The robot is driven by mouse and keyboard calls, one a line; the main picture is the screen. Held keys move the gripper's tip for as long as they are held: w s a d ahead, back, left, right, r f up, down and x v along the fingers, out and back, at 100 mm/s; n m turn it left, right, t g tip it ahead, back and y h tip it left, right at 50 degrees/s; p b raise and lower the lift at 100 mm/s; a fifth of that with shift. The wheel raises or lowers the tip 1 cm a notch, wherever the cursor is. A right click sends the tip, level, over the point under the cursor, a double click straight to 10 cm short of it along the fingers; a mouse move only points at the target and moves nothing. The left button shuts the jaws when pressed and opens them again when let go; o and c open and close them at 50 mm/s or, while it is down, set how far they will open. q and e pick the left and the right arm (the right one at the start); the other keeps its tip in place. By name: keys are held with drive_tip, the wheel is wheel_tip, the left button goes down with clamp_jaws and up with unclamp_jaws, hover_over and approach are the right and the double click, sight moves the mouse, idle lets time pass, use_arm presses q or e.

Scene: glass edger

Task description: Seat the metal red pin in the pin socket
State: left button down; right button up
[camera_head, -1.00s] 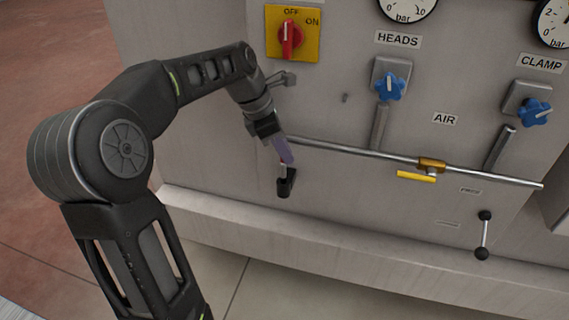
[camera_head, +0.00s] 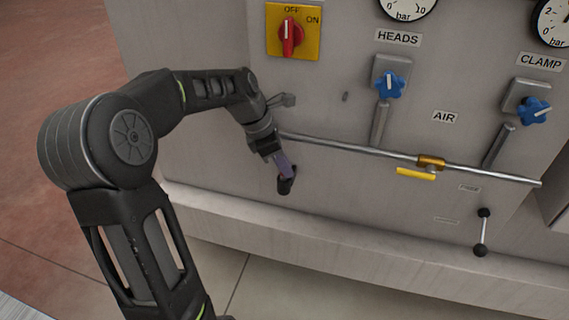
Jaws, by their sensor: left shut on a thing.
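The black pin socket (camera_head: 287,187) sticks out low on the left part of the grey machine panel. My left gripper (camera_head: 285,170) points down and right, with its purple-grey fingers right at the socket's upper opening. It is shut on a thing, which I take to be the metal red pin. The pin itself is hidden by the fingers and the socket, so I cannot tell how far it is inside. My right gripper is not in view.
A metal pipe (camera_head: 340,145) with a yellow-handled valve (camera_head: 416,174) runs along the panel just right of my left gripper. A red switch (camera_head: 290,38), a small bracket (camera_head: 284,102) and blue knobs (camera_head: 389,87) lie above. A black-knobbed lever (camera_head: 482,232) is at lower right.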

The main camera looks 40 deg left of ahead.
use_arm(q)
drive_tip(key=shift+f, duration=0.2)
drive_tip(key=c, duration=1.4)
unclamp_jaws()
drive_tip(key=shift+r, duration=0.2)
drive_tip(key=v, duration=1.2)
drive_tip(key=shift+b, duration=0.35)
